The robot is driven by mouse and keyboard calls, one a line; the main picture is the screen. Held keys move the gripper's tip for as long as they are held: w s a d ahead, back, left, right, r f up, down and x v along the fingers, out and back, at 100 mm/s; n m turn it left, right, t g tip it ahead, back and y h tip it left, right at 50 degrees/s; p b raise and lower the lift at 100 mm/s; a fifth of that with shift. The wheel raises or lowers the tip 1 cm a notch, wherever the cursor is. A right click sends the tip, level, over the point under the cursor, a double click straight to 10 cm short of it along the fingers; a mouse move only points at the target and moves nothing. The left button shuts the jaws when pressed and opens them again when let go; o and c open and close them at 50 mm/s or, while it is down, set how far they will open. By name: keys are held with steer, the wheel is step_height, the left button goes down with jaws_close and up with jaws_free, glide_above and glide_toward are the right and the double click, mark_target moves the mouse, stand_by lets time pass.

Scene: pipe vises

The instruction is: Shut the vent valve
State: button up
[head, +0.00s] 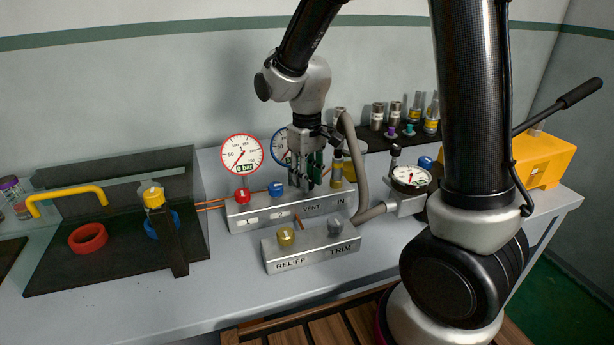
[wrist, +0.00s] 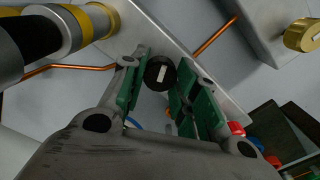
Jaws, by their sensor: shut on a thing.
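The vent valve is a black round knob with a white bar (wrist: 160,74) on the grey manifold block; in the wrist view the bar runs nearly up and down. My gripper (wrist: 161,62) has its green pads on either side of the knob, shut on it. In the head view my gripper (head: 307,180) points down onto the block (head: 255,217) just behind the word VENT and hides the knob. A red knob (head: 242,195) and a blue knob (head: 276,188) sit left of it on the same block.
A front block marked RELIEF and TRIM (head: 310,254) has a brass knob (head: 286,234) and a grey knob (head: 335,225). A grey hose (head: 357,160) rises close at the right.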

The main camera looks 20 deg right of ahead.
steer(key=m, duration=0.4)
steer(key=shift+m, duration=0.4)
stand_by(0.4)
steer(key=o, duration=1)
steer(key=shift+o, duration=0.2)
step_height(320, 180, up, 12)
